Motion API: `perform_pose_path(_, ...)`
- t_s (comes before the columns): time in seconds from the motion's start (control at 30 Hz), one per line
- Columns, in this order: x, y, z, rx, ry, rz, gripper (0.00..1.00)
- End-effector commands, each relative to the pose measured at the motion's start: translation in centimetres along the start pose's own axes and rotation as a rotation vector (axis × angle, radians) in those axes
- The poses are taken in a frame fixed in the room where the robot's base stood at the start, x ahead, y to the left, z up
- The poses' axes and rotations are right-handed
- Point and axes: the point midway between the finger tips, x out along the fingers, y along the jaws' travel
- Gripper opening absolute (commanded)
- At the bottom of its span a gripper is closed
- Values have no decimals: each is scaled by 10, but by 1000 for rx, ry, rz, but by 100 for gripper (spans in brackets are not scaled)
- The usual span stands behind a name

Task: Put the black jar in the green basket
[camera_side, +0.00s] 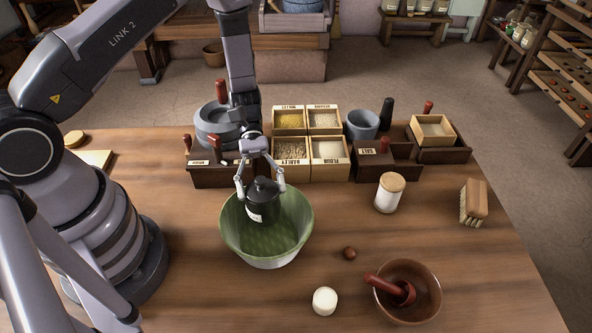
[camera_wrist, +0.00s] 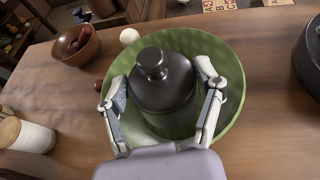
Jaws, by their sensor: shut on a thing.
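The black jar (camera_side: 262,197) has a knobbed lid and a pale label, and it is upright. My gripper (camera_side: 260,186) is shut on it, with one finger on each side. The green basket (camera_side: 293,232), a round bowl shape, stands on the table under and around the jar. The jar is over the basket's opening, its lower part inside the rim in the side view. In the wrist view the jar (camera_wrist: 165,85) sits between the fingers (camera_wrist: 163,95), with the green basket (camera_wrist: 236,72) behind it. I cannot tell whether the jar touches the basket's floor.
Wooden grain boxes (camera_side: 292,151) and a grey stone quern (camera_side: 215,125) stand behind the basket.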

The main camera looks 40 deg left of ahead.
Motion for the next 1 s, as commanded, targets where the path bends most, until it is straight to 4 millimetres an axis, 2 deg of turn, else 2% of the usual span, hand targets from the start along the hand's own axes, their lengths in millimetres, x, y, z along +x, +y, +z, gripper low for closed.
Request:
perform_pose_path(0.1, 4, 8, -9, 0, -2, -1, 26)
perform_pose_path(0.3, 13, 6, -33, -2, -1, 0, 26)
perform_pose_path(0.73, 15, 6, -38, -1, 0, 0, 26)
perform_pose_path(0.77, 15, 6, -38, 0, 1, 0, 71)
perform_pose_path(0.93, 15, 6, -38, 0, 1, 0, 93)
perform_pose_path(1.0, 15, 6, -38, 0, 1, 0, 93)
